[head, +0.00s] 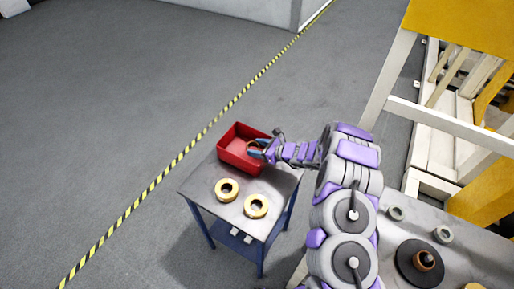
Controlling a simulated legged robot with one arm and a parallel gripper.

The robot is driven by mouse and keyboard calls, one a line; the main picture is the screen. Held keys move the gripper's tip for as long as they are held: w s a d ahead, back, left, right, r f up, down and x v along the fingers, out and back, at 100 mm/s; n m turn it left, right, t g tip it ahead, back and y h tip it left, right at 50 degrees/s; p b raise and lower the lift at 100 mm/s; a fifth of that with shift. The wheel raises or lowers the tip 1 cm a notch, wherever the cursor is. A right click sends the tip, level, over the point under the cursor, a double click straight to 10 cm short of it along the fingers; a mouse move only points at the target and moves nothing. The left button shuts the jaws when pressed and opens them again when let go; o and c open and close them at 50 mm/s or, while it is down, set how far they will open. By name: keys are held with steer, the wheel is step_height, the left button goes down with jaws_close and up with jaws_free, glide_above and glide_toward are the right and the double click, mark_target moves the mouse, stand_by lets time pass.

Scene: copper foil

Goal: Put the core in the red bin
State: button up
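The red bin (227,151) stands at the back of a small metal-topped table (205,185). My gripper (256,148) is over the right side of the bin, reaching in from the right. A small brownish ring-like piece (251,146), perhaps the core, shows at the fingertips, over or inside the bin. The fingers are too small and partly hidden to tell whether they grip it or stand apart. Two yellow rings, one on the left (227,190) and one on the right (256,206), lie on the same table in front of the bin.
A second table (470,262) at the lower right holds grey rings (442,234) and a black disc (408,262) with a copper-coloured piece (425,260). A yellow-and-white frame (400,65) stands at right. The floor left of the small table is clear, crossed by a yellow-black line (165,170).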

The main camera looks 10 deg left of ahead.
steer(key=shift+s+d+r+p, duration=0.1)
steer(key=shift+s+d+p, duration=0.1)
steer(key=shift+p, duration=0.25)
steer(key=p+v, duration=0.1)
steer(key=v, duration=1)
steer(key=shift+r+p, duration=0.3)
steer(key=shift+d, duration=0.1)
steer(key=s+a+r+n+g, duration=0.35)
steer(key=s+r+n, duration=0.3)
steer(key=r, duration=0.55)
steer(key=s+r+n+g+h, duration=0.2)
steer(key=s+r+n+g, duration=0.2)
steer(key=s+r+n, duration=0.55)
steer(key=s+d+r+n+h, duration=0.1)
steer(key=s+d+n+h, duration=0.1)
steer(key=s+d, duration=0.4)
steer(key=s+d+r+n+t+h, duration=0.1)
steer(key=s+d+h, duration=0.4)
steer(key=s, duration=0.7)
steer(key=s+d+r+n+h, duration=0.2)
steer(key=s+d+h, duration=0.1)
steer(key=s+d, duration=0.6)
steer(key=shift+s+r+n+h, duration=0.25)
steer(key=shift+n+h, duration=0.15)
